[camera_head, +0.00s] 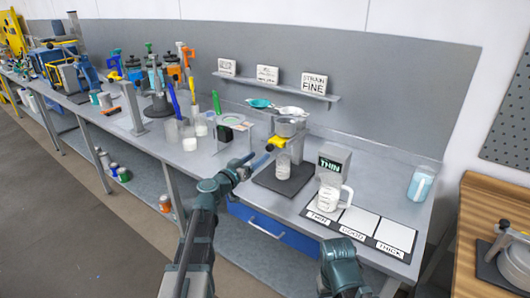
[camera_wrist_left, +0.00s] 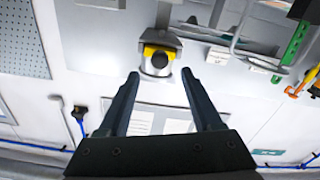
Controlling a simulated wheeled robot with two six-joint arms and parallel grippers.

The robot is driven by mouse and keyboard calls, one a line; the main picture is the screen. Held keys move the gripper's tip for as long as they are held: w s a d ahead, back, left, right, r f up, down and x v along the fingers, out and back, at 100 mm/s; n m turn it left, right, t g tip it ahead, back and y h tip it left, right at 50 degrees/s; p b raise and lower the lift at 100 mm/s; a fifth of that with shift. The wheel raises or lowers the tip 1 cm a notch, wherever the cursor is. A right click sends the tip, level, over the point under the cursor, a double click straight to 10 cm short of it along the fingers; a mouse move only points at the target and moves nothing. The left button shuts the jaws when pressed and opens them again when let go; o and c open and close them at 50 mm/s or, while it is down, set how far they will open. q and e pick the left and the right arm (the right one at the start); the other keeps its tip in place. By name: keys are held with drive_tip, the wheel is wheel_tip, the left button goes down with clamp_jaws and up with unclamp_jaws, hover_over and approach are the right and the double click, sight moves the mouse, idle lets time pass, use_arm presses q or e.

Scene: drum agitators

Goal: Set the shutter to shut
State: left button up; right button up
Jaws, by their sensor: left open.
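The yellow shutter part (camera_head: 277,142) sits on the stand below a grey cup-shaped hopper (camera_head: 288,125). A clear jar (camera_head: 283,164) stands beneath it on a dark base (camera_head: 286,181). My left gripper (camera_head: 263,158) is open and empty, just left of the yellow part and pointing toward it. In the left wrist view, the yellow part (camera_wrist_left: 160,49) with a dark rounded end lies ahead, between the two fingertips (camera_wrist_left: 160,77). They look apart from it. I cannot tell the shutter's setting. My right gripper's jaws are not visible; only a teal arm link shows at the bottom.
Left of the stand are a clear box (camera_head: 228,133) and beakers with coloured tools. A shelf (camera_head: 275,90) with sign cards hangs behind.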

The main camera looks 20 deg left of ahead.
use_arm(q)
drive_tip(key=v, duration=0.6)
idle(0.3)
drive_tip(key=s+d+f+m+g+h, duration=0.1)
drive_tip(key=s+d+f+m+g, duration=0.1)
drive_tip(key=s+d+f+g, duration=0.45)
drive_tip(key=s+d+f+m+g, duration=0.15)
drive_tip(key=d+f, duration=0.25)
drive_tip(key=d, duration=0.5)
drive_tip(key=s+d+f+m+g+h, duration=0.1)
drive_tip(key=s+d+f+g, duration=0.35)
drive_tip(key=d, duration=0.35)
drive_tip(key=s+a+f+n+g+y, duration=0.1)
drive_tip(key=s+f+g+y, duration=0.1)
drive_tip(key=s, duration=0.5)
drive_tip(key=s+a+f+g+y, duration=0.2)
drive_tip(key=s+f+g+y, duration=0.1)
drive_tip(key=s+f+y, duration=0.2)
drive_tip(key=s+y, duration=0.2)
drive_tip(key=shift+s+n+y, duration=0.2)
drive_tip(key=shift+n+y, duration=0.1)
drive_tip(key=shift+n, duration=0.05)
